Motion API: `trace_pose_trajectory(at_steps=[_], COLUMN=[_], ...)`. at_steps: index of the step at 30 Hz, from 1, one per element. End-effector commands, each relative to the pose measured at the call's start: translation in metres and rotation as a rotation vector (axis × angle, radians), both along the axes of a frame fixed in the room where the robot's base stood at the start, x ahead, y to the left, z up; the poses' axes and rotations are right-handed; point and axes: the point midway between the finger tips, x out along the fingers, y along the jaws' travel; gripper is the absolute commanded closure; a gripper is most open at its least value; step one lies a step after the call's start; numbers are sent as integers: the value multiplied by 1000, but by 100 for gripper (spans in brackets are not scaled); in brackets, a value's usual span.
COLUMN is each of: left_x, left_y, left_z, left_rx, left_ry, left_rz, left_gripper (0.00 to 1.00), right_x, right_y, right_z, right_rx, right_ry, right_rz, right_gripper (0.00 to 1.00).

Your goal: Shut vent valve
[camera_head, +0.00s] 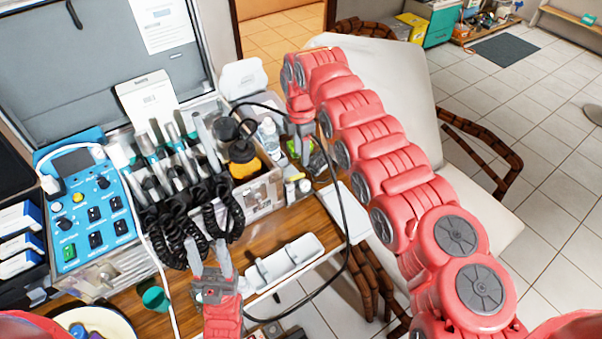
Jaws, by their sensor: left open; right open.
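An open portable dental case holds a blue control panel (88,212) with several black knobs, a yellow knob and a green switch. I cannot tell for sure which part is the vent valve. A yellow and black bottle-like part (244,168) stands at the case's right end. My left gripper (208,255) is open and empty, in front of the coiled black hoses, with its fingers pointing away from me. My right gripper (304,150) is open and points down at the case's right end, beside a small green item (319,160). Its fingertips are partly hard to make out.
Several dental handpieces (175,160) stand in a row with coiled black hoses (222,205) below. A white tray (284,262) lies on the wooden table near its front edge. A black cable loops past my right arm. A pale chair (415,110) stands behind that arm.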

Motion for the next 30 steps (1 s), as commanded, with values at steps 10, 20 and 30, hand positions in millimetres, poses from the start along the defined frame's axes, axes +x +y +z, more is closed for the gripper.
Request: trace_pose_trajectory(at_steps=[10,20,30], left_x=[0,0,0], left_y=[0,0,0], left_z=[-20,-20,-21], left_rx=[0,0,0], left_ry=[0,0,0], left_rz=[0,0,0], left_gripper=[50,50,50], right_x=[-1,0,0], right_y=[1,0,0], right_z=[-72,-76,-76], right_rx=[-1,-1,-1], right_ry=[3,1,1], right_rz=[0,0,0], right_gripper=[54,54,100])
